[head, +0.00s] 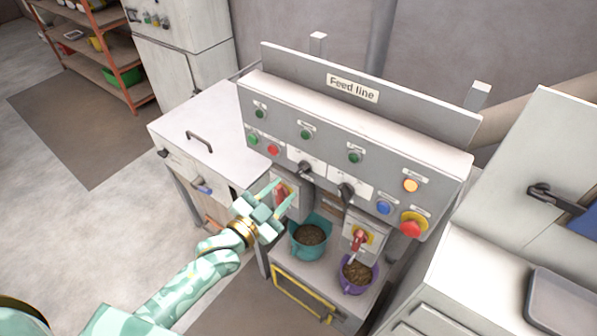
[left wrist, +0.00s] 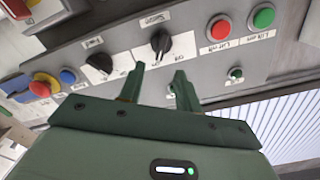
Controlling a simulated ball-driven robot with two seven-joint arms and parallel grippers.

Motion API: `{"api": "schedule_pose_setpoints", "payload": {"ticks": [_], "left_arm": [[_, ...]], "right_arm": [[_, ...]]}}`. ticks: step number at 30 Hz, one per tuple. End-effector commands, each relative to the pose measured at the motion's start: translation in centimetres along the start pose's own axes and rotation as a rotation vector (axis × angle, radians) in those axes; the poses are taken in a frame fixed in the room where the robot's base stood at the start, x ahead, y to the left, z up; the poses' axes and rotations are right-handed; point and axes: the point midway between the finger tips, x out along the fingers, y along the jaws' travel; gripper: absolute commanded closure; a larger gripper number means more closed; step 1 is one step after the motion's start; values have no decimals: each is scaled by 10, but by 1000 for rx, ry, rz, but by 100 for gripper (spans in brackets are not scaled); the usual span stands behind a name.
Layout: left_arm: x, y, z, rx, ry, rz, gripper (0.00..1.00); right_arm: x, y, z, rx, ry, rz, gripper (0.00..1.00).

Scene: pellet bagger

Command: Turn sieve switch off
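The sieve switch is a black rotary knob (left wrist: 160,42) on a white plate in the left wrist view. In the head view it appears to be the left black knob (head: 304,168) on the grey Feed line panel (head: 392,170). My left gripper (head: 286,189) is open and empty, in front of the panel and below-left of this knob. In the left wrist view its two fingers (left wrist: 160,70) are apart, with the knob beyond their tips; I see no contact. The knob's exact pointer setting is hard to read. My right gripper is not in view.
A second black knob (head: 346,190) sits beside it. Red (head: 273,150) and green (head: 253,139) buttons are on the left, a red emergency stop (head: 411,226) on the right. Red-handled valves and teal (head: 293,246) and purple (head: 346,287) pellet containers are below.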

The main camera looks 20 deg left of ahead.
Motion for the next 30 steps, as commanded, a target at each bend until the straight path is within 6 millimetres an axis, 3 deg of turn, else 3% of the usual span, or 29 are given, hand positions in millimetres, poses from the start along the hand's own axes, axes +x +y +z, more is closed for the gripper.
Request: {"api": "schedule_pose_setpoints", "payload": {"ticks": [3,9,15,22,26,30], "left_arm": [[29,-1,-1,-1,0,-1,66],[62,0,1,-2,-2,0,66],[73,0,1,-1,-1,1,66],[73,0,1,-1,-2,1,66],[73,0,1,-1,-2,1,100],[73,0,1,-1,-2,1,100]], "right_arm": [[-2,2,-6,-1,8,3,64],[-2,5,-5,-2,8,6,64],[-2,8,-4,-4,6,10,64],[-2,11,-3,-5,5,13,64],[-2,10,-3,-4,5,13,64],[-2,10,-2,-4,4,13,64]]}}
